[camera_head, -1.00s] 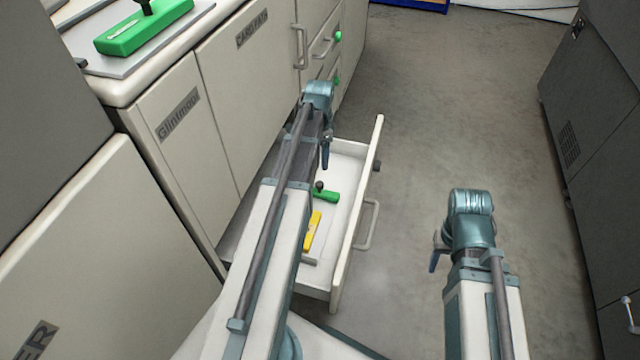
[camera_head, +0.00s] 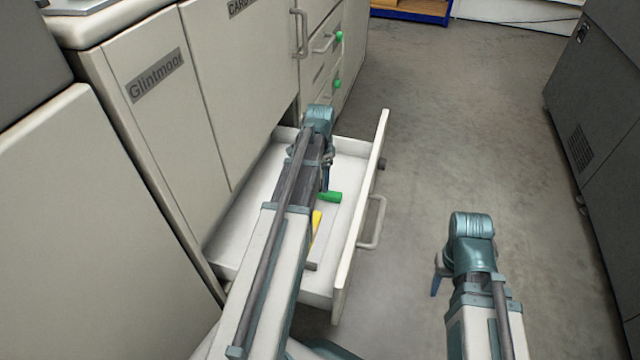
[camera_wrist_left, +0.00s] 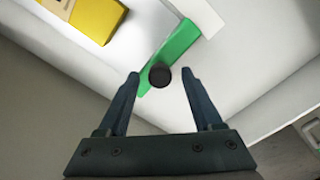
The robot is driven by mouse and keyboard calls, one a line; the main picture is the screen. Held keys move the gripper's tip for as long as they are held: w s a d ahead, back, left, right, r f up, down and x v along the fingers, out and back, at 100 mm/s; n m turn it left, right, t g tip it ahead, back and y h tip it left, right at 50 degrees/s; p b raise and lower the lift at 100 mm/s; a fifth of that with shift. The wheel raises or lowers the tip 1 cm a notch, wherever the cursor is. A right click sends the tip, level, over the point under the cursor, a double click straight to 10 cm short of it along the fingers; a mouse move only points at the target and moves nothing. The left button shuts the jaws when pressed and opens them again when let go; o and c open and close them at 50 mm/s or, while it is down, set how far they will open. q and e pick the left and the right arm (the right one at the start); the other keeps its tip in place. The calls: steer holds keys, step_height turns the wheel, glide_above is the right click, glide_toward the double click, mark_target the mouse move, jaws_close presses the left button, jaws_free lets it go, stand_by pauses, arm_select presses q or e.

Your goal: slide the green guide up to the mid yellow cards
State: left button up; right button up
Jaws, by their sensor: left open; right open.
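The green guide (camera_head: 330,197) lies inside the open drawer, partly hidden by my left arm in the head view. In the left wrist view the guide (camera_wrist_left: 172,54) is a green bar with a dark round knob (camera_wrist_left: 160,75). My left gripper (camera_wrist_left: 161,74) is open, with its fingertips on either side of the knob; I cannot tell whether they touch it. Yellow cards (camera_wrist_left: 97,17) lie apart from the guide at upper left of the wrist view, and a yellow sliver (camera_head: 317,222) shows in the head view. My right gripper (camera_head: 436,285) is open, outside the drawer.
The drawer's front panel (camera_head: 362,215) with its handle (camera_head: 373,222) stands out from the cabinet (camera_head: 150,120). Grey floor (camera_head: 440,120) is clear to the right, up to a dark machine (camera_head: 600,130). A blue-edged shelf (camera_head: 410,12) stands at the back.

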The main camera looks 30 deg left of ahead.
arm_select(q)
jaws_close()
stand_by(0.3)
stand_by(1.1)
